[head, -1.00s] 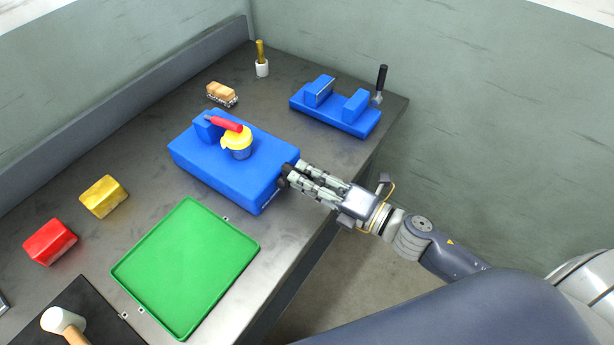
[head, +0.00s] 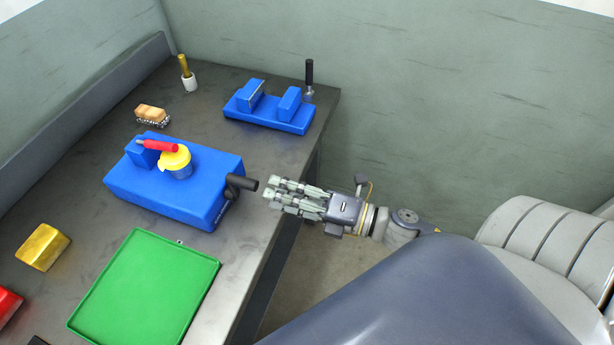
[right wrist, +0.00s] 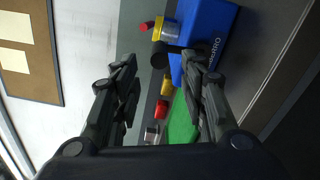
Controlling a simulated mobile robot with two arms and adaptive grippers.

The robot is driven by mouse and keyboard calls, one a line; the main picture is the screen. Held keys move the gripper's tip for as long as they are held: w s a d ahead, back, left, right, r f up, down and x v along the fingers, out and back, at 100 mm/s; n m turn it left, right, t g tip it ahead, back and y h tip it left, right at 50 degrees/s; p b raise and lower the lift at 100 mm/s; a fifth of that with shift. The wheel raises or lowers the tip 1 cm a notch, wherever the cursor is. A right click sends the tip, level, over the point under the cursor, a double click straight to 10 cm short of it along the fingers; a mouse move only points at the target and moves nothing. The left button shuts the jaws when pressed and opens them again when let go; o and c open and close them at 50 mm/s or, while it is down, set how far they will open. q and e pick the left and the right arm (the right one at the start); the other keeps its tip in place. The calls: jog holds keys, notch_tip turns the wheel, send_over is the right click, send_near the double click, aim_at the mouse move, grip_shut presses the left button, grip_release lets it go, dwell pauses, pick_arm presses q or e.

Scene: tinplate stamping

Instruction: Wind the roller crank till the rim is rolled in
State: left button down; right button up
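The rolling machine is a blue block (head: 172,198) on the bench. A grey tin cup (head: 177,171) stands on it with a yellow part (head: 175,157) over its top, and a red handle (head: 160,145) lies beside that. The black crank (head: 242,184) is on the block's right side, its grip pointing right. My right gripper (head: 270,192) is just right of the crank grip, open, empty and apart from it. In the right wrist view the crank grip (right wrist: 160,56) shows beyond the spread fingers. The rim's shape under the yellow part cannot be made out. My left gripper is not in view.
A green tray (head: 147,290) lies in front of the machine. A blue fixture (head: 268,118) with a black-handled lever stands behind. A yellow block (head: 42,247), a red block (head: 8,304), a small brush (head: 152,114) and a white holder (head: 190,82) are also on the bench.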

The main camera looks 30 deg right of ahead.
jog(key=shift+v, duration=2.65)
jog(key=d+f+m+h, duration=0.3)
jog(key=d+f+m, duration=0.1)
jog(key=f, duration=0.4)
jog(key=d+f+m+h, duration=0.2)
jog(key=d+f+m, duration=0.15)
jog(key=f, duration=0.45)
jog(key=d+f+m+h, duration=0.3)
jog(key=f+m, duration=0.2)
jog(key=f, duration=0.3)
jog(key=s+d+f+m+g+h, duration=0.1)
jog(key=s+f+m+g, duration=0.1)
jog(key=f, duration=0.3)
jog(key=s+d+f+m+g+h, duration=0.1)
jog(key=s+f+m, duration=0.15)
jog(key=f, duration=0.35)
jog(key=s+a+f+m+g, duration=0.4)
jog(key=s+a+f+g, duration=0.1)
jog(key=s+f, duration=0.5)
jog(key=s+a+f+m+g+h, duration=0.1)
jog(key=s+a+f+m+g, duration=0.4)
jog(key=s+f, duration=0.6)
jog(key=s, duration=0.3)
